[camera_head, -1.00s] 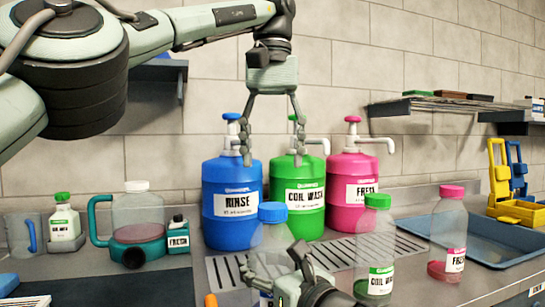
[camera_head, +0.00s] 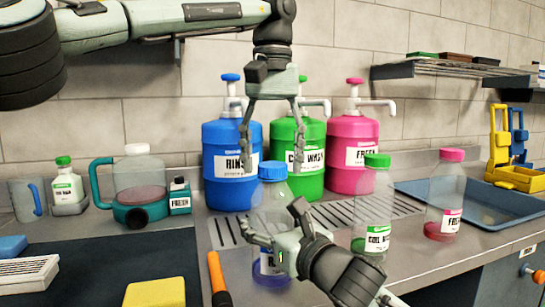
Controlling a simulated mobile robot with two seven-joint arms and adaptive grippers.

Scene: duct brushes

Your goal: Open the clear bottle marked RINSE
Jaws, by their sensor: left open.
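The clear bottle (camera_head: 271,203) with a blue cap (camera_head: 272,172) stands upright on the counter in front of the big blue jug. Its cap is on. Its low label is mostly hidden by my right gripper.
Big pump jugs in blue (camera_head: 220,190), green (camera_head: 312,184) and pink (camera_head: 350,178) stand behind. Clear bottles with a green cap (camera_head: 377,160) and a pink cap (camera_head: 452,155) stand to the right. An orange-handled tool (camera_head: 217,275) and yellow block (camera_head: 155,292) lie front left.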

